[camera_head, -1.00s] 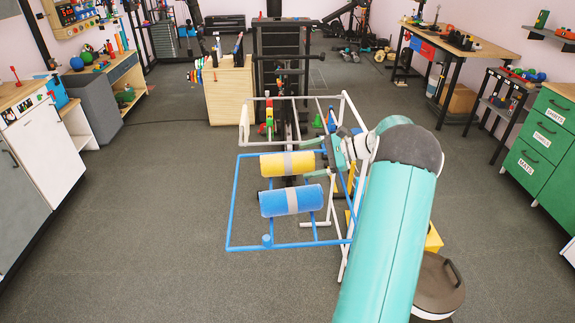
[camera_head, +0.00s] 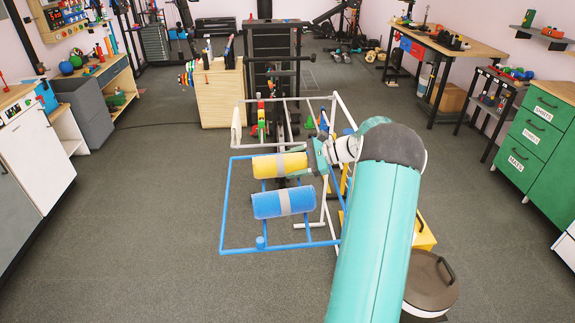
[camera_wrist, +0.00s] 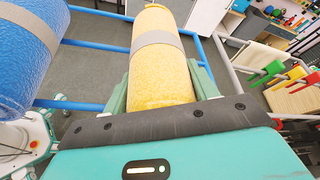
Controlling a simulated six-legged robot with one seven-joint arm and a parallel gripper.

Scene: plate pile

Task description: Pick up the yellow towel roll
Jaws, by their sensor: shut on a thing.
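The yellow towel roll (camera_head: 272,165) has a grey band around its middle and lies level in the blue rack frame (camera_head: 224,205). In the wrist view the yellow roll (camera_wrist: 160,75) sits between the two green fingers of my gripper (camera_wrist: 160,88), near end close to the palm. My gripper (camera_head: 312,161) comes in from the right and is shut on the roll's right end. I cannot tell whether the roll is clear of its supports.
A blue towel roll (camera_head: 268,204) with a grey band lies just in front, close to the yellow one; it also shows in the wrist view (camera_wrist: 28,60). A white pipe frame (camera_head: 236,125) stands behind. A lidded bin (camera_head: 430,284) is at right. Floor (camera_head: 150,220) at left is clear.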

